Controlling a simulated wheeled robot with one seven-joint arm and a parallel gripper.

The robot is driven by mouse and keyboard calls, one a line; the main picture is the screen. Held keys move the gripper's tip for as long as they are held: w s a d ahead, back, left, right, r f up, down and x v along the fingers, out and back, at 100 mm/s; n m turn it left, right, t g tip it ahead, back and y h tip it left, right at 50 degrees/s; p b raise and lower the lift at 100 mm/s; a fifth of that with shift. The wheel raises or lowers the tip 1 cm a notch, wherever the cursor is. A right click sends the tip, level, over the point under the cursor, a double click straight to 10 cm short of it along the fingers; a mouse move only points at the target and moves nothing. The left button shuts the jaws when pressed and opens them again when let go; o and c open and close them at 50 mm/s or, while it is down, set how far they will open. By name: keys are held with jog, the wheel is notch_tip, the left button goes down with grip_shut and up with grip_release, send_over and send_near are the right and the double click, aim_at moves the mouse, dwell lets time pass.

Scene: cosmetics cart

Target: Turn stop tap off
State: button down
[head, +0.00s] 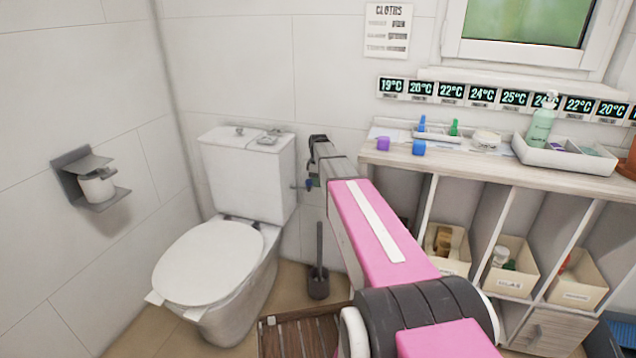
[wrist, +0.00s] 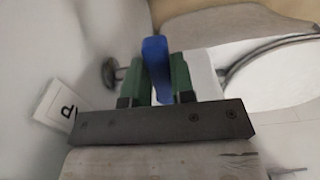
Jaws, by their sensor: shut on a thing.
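The stop tap shows in the wrist view as a blue handle (wrist: 157,68) with a metal pipe end (wrist: 110,72) at the wall to its left. My gripper (wrist: 160,84) has green fingers, one on each side of the blue handle, and is shut on it. In the head view my pink arm reaches to the wall beside the toilet, and the tap (head: 309,184) shows as a small blue spot by the gripper end. The rest of the tap is hidden behind my gripper.
The white toilet (head: 208,262) stands just left of the tap. A toilet brush (head: 318,280) stands on the floor below my arm. A shelf unit (head: 480,165) with bins, bottles and a tray is on the right. A wooden slatted mat (head: 300,338) lies at the front.

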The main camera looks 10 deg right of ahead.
jog(key=shift+w, duration=0.1)
dwell(0.3)
jog(key=c, duration=1)
grip_release()
jog(key=shift+o, duration=0.2)
jog(key=shift+r, duration=0.15)
notch_tip(320, 180, up, 11)
jog(key=shift+f, duration=0.2)
jog(key=s+a+f+m, duration=0.2)
jog(key=s+f+m, duration=0.2)
jog(key=s, duration=0.7)
jog(key=s+a+f+m, duration=0.2)
jog(key=s+f+m, duration=0.2)
jog(key=s+f, duration=0.3)
jog(key=s+a+f+m, duration=0.1)
jog(key=s+f+m, duration=0.3)
jog(key=s, duration=1.1)
jog(key=shift+s+a+f, duration=0.15)
jog(key=shift+a+f, duration=0.25)
jog(key=shift+f, duration=0.5)
